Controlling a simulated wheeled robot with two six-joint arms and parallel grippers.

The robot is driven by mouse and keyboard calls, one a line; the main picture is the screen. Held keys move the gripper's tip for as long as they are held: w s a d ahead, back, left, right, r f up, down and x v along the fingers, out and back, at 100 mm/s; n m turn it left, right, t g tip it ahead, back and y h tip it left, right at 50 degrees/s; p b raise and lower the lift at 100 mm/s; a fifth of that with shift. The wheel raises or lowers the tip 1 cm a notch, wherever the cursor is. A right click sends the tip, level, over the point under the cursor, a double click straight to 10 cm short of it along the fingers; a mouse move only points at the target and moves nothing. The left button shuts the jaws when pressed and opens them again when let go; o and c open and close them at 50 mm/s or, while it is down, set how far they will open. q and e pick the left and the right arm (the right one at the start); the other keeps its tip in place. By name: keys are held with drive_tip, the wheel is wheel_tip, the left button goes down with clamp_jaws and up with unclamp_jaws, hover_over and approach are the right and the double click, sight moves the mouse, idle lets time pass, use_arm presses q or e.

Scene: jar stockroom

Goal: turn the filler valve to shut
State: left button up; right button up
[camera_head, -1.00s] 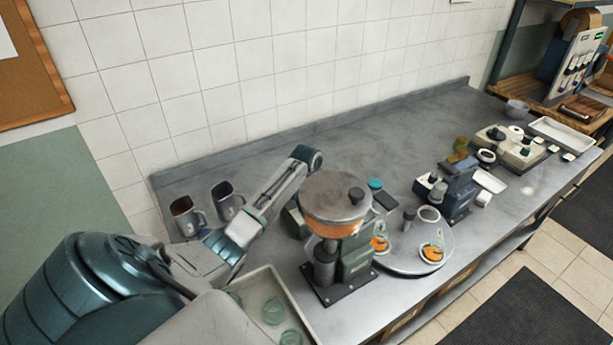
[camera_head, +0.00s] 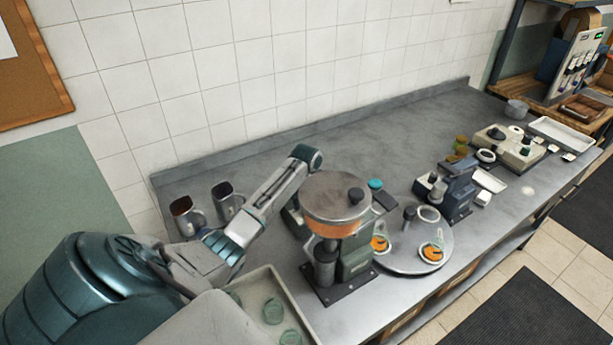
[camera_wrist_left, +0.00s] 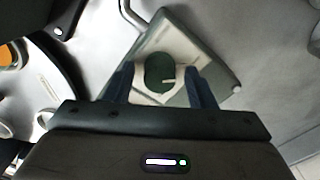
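The filler (camera_head: 345,262) stands on the counter with a round metal hopper (camera_head: 338,197) of orange contents on top. My left arm reaches over behind the hopper, which hides the left gripper in the head view. In the left wrist view my left gripper (camera_wrist_left: 162,88) is open, with a finger on either side of a dark green round knob (camera_wrist_left: 158,72) bearing a small pale mark. The knob sits on a pale plate on a grey-green box (camera_wrist_left: 215,75). Gaps show between the fingers and the knob. My right gripper is not in view.
A turntable (camera_head: 408,262) with orange-filled jars is right of the filler. A dark blue machine (camera_head: 458,192) stands farther right. The back middle counter is clear.

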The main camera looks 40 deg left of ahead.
use_arm(q)
wheel_tip(320, 180, up, 11)
drive_tip(key=b, duration=0.4)
drive_tip(key=shift+f, duration=0.2)
idle(0.5)
